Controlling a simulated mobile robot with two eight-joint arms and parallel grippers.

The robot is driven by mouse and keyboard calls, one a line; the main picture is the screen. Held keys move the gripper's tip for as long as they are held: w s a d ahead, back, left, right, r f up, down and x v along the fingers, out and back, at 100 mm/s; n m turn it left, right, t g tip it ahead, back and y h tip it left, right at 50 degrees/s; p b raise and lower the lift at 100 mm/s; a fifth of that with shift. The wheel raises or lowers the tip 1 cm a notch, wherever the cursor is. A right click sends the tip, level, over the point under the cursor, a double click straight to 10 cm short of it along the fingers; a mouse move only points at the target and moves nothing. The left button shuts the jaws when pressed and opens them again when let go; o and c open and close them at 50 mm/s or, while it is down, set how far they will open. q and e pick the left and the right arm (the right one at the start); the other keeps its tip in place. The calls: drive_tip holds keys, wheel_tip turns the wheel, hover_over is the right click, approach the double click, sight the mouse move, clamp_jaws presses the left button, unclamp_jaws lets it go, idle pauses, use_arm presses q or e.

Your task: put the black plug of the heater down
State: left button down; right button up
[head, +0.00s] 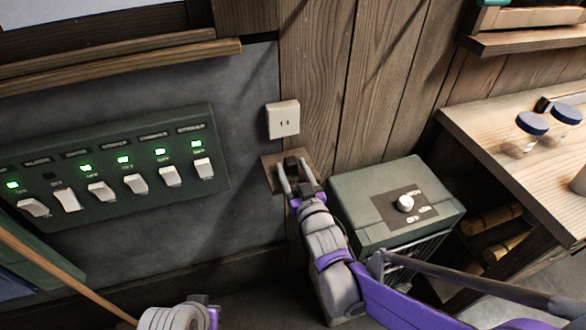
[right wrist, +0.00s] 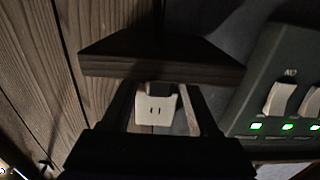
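The black plug (head: 291,164) is at the small wooden wall shelf (head: 270,160), below the white wall socket (head: 283,119). My right gripper (head: 296,176) is open, its two fingers reaching over the shelf with the plug between or just beyond their tips. In the right wrist view, which is turned over, the dark plug (right wrist: 160,88) shows at the shelf edge (right wrist: 160,68), with gaps towards both fingers. The heater (head: 350,190) is a green box with a white knob, right of my right gripper. Part of my left arm shows at the bottom; its fingers cannot be made out.
A dark green switch panel (head: 110,165) with several lit green lamps is on the wall to the left. A wooden workbench (head: 480,120) with blue-lidded jars (head: 531,124) stands at the right. A wooden ledge (head: 120,62) runs above the panel.

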drive_tip(key=shift+o, duration=0.4)
drive_tip(key=shift+r, duration=0.35)
drive_tip(key=shift+s+r+p, duration=0.1)
drive_tip(key=shift+r+p, duration=0.4)
drive_tip(key=shift+p, duration=0.15)
drive_tip(key=v, duration=1.2)
drive_tip(key=s+d+f+m+g+h, duration=0.2)
drive_tip(key=s+d+f+g+h, duration=0.15)
drive_tip(key=d+f+g, duration=0.35)
drive_tip(key=s+d+f+g+h, duration=0.1)
drive_tip(key=s+d+f+g, duration=0.1)
drive_tip(key=s, duration=0.5)
drive_tip(key=s+d+f+m+g+h, duration=0.1)
drive_tip(key=s+d+f+g, duration=0.1)
drive_tip(key=s+d, duration=0.3)
drive_tip(key=s+g, duration=0.1)
drive_tip(key=s, duration=0.2)
drive_tip(key=shift+s+f+m, duration=0.2)
drive_tip(key=shift+f+m, duration=0.1)
drive_tip(key=shift+f, duration=0.1)
